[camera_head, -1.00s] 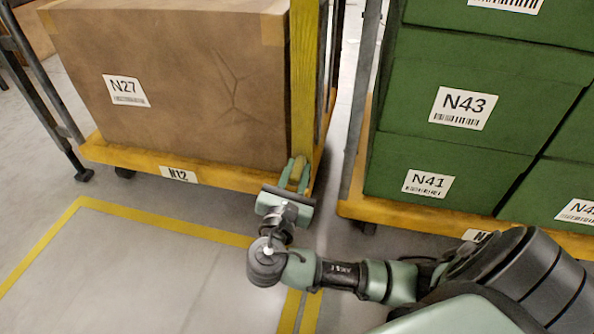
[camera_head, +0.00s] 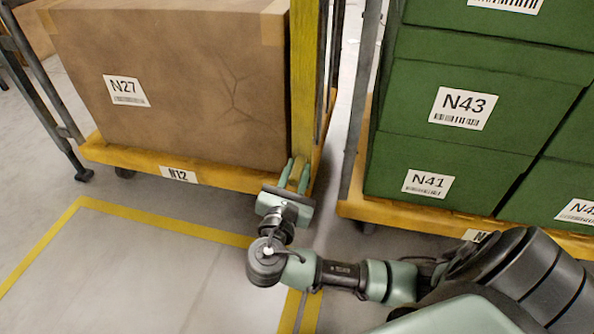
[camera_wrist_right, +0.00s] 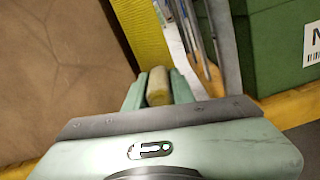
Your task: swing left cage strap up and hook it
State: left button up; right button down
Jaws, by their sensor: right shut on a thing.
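The yellow strap (camera_head: 304,85) hangs upright at the right front corner of the left cage (camera_head: 215,180), beside the large brown box. My right gripper (camera_head: 298,174) is at the strap's lower end, just above the cage's yellow base. In the right wrist view, my right gripper (camera_wrist_right: 158,88) has its two green fingers on either side of a rounded tan-yellow end piece (camera_wrist_right: 157,84), shut on it. The strap (camera_wrist_right: 143,30) rises just beyond the fingers. No hook can be made out. My left gripper is not in view.
The brown box N27 (camera_head: 180,85) fills the left cage. A second cage with green boxes (camera_head: 450,110) stands close on the right, with a narrow gap between. Grey floor with yellow lines (camera_head: 160,224) is clear in front.

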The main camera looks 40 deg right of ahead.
jog(key=w+a+r+m+b, duration=0.1)
jog(key=w+a+r+m, duration=0.1)
jog(key=w+a, duration=0.7)
jog(key=w+a+r+m+b, duration=0.1)
jog(key=w+a+r+m, duration=0.1)
jog(key=w+a, duration=0.7)
jog(key=w+r, duration=0.1)
jog(key=w, duration=0.3)
jog(key=shift+a+r, duration=0.2)
jog(key=shift+r, duration=0.05)
jog(key=c, duration=1.2)
grip_release()
jog(key=shift+a, duration=0.1)
